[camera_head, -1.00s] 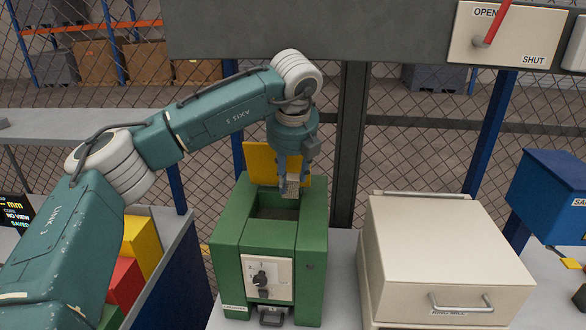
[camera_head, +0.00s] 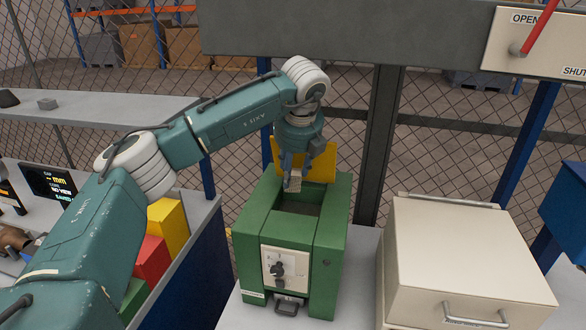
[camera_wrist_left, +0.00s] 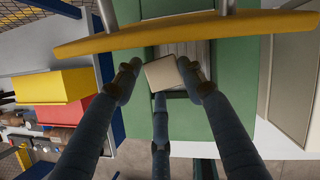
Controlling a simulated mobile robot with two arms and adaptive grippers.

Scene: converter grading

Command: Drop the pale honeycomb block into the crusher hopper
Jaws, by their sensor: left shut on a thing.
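The pale block (camera_head: 295,180) is in my left gripper (camera_head: 293,181), which points down over the back part of the green crusher (camera_head: 256,226). The crusher's open hopper (camera_head: 300,208) lies just below and in front of the block. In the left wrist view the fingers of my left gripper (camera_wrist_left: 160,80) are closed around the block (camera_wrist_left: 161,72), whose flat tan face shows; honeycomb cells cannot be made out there. The hopper opening shows behind the block in that view. My right gripper is not in view.
A yellow panel (camera_head: 322,161) stands upright behind the hopper, close to my left gripper. A cream ring mill (camera_head: 460,250) stands to the right. Yellow (camera_head: 168,228) and red (camera_head: 151,262) bins are on the left. A grey beam (camera_head: 350,28) crosses above.

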